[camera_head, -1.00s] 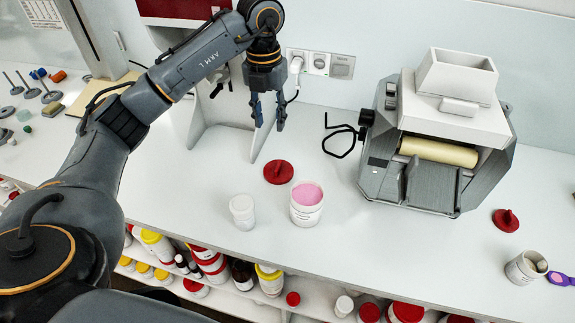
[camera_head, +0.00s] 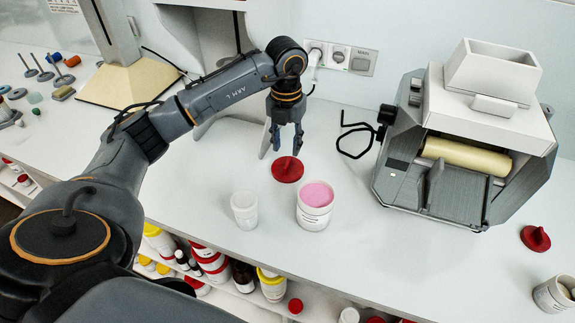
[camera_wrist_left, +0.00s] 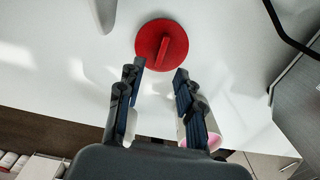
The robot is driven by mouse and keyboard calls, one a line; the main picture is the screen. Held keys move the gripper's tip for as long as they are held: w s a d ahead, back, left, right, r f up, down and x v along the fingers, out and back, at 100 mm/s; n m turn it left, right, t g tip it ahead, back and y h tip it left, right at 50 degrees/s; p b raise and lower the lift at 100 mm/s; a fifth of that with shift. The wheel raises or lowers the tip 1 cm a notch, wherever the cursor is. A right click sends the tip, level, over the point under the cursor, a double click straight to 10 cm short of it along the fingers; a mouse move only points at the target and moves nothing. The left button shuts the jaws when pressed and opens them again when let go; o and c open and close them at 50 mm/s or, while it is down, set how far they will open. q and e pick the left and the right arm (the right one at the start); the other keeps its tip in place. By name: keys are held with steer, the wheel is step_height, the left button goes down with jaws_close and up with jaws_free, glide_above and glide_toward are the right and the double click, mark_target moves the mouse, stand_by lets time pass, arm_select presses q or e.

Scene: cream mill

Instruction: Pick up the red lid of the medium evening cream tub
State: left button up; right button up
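A red lid (camera_head: 287,170) with a raised grip bar lies flat on the white bench, just behind an open white tub of pink cream (camera_head: 315,206). My left gripper (camera_head: 287,152) is open and points down above and slightly behind the lid, holding nothing. In the left wrist view the lid (camera_wrist_left: 162,45) lies beyond the two spread fingertips (camera_wrist_left: 158,68), with its bar between their lines. The pink tub (camera_wrist_left: 212,140) is partly hidden behind the right-hand finger there. Another red lid (camera_head: 535,238) lies at the far right. My right gripper is not in view.
A small white tub (camera_head: 244,210) stands left of the pink cream tub. A white upright panel (camera_head: 225,100) stands behind my arm.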

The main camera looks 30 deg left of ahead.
mark_target(288, 162)
arm_select(q)
steer(key=shift+w+f, duration=0.15)
steer(key=shift+f, duration=0.5)
step_height(288, 162, down, 4)
steer(key=shift+f+p, duration=0.15)
steer(key=shift+p, duration=0.95)
steer(key=shift+w+f, duration=0.15)
steer(key=shift+f, duration=0.2)
jaws_close()
